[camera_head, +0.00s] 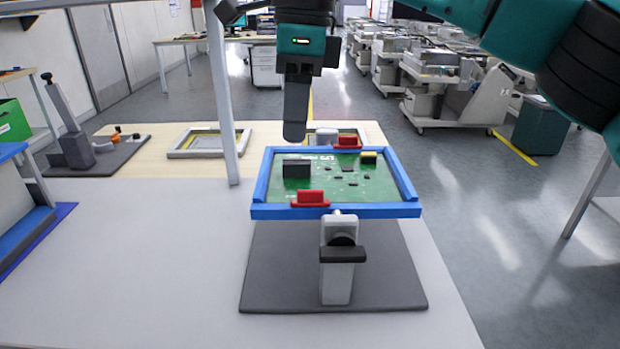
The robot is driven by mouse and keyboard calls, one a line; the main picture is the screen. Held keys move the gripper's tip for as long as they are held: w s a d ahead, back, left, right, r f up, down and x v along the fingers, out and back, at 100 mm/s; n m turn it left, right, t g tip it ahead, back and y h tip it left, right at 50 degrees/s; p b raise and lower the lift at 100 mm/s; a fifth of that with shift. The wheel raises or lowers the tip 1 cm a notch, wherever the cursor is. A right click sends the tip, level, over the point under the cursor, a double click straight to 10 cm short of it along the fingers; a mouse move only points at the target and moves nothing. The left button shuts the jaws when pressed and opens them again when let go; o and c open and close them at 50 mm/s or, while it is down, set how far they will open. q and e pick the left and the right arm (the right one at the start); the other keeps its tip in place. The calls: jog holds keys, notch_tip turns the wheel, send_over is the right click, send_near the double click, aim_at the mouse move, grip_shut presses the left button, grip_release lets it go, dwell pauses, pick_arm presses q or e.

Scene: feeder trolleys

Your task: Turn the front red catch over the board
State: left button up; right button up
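A green circuit board (332,187) lies in a blue frame (240,212), held up on a grey stand (337,270). The front red catch (310,198) sits on the near side of the frame, left of its middle. A second red catch (347,142) sits at the far side. My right gripper (294,138) comes down from the top, above the back left part of the frame. Its fingers show edge-on as one dark shape, so I cannot tell whether they are apart. It appears clear of the front catch. My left gripper is not in view.
The stand has a dark base plate (265,285) on the pale table (140,260). A grey post (226,110) rises left of the frame. An empty-looking grey frame (200,153) and another dark fixture (75,150) stand farther left. The table in front and left is clear.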

aim_at(310, 190)
jog(key=shift+t+h, duration=0.3)
jog(key=shift+h, duration=0.2)
jog(key=f+b, duration=0.1)
jog(key=f, duration=0.2)
jog(key=d+f+b, duration=0.1)
jog(key=f, duration=0.2)
jog(key=w+d+f+b, duration=0.1)
jog(key=f, duration=0.2)
jog(key=shift+f, duration=0.85)
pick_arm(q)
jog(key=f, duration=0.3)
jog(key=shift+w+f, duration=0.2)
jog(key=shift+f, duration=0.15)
pick_arm(e)
jog(key=shift+f, duration=0.1)
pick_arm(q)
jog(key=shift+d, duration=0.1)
pick_arm(e)
grip_shut()
